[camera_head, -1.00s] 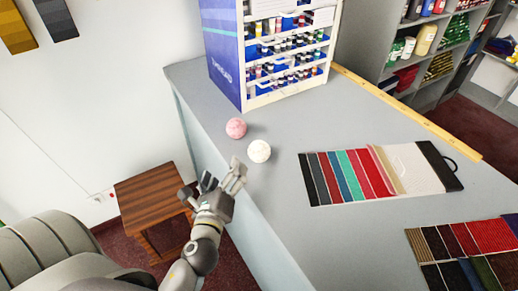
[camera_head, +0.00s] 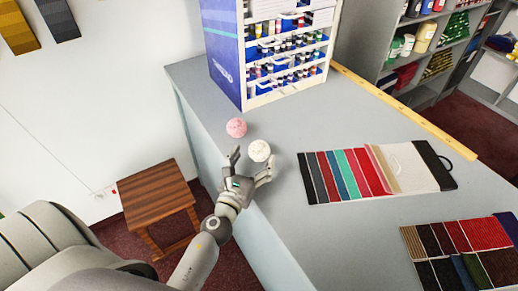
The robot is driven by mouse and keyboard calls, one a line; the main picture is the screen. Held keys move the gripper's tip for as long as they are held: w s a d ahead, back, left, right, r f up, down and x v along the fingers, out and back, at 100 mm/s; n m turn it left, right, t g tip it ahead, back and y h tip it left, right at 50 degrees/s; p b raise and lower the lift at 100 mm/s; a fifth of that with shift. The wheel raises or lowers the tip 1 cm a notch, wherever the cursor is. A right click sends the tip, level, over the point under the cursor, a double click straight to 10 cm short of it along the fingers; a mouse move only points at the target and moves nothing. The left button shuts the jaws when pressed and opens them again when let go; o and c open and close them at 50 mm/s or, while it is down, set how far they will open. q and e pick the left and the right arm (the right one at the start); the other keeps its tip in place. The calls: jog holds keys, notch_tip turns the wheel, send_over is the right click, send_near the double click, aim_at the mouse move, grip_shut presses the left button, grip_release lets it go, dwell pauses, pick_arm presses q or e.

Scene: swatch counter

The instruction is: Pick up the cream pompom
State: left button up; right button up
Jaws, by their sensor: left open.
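The cream pompom (camera_head: 259,151) is a small pale ball on the grey counter (camera_head: 290,225), near its left edge. My left gripper (camera_head: 250,162) is open, with its fingers spread and pointing toward the pompom. One fingertip is at the pompom's left and the other is at its lower right. I cannot tell whether either finger touches it. The pompom shows no grip on it and appears to rest on the counter. My right gripper is not in view.
A pink pompom (camera_head: 236,127) lies just behind and left of the cream one. A thread rack (camera_head: 228,60) stands at the back. A swatch card (camera_head: 347,173) lies to the right, with darker swatches (camera_head: 465,245) nearer. A wooden stool (camera_head: 157,194) stands on the floor at left.

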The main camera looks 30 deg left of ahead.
aim_at(255, 155)
pick_arm(q)
jog(key=shift+w+a+p, duration=0.15)
jog(key=shift+w+p, duration=0.1)
jog(key=shift+w, duration=0.9)
jog(key=shift+w+a+p, duration=0.15)
jog(key=shift+w+p, duration=0.05)
jog(key=shift+w, duration=0.95)
jog(key=shift+r, duration=0.1)
jog(key=shift+s, duration=0.1)
jog(key=shift+c, duration=0.5)
jog(key=c, duration=0.9)
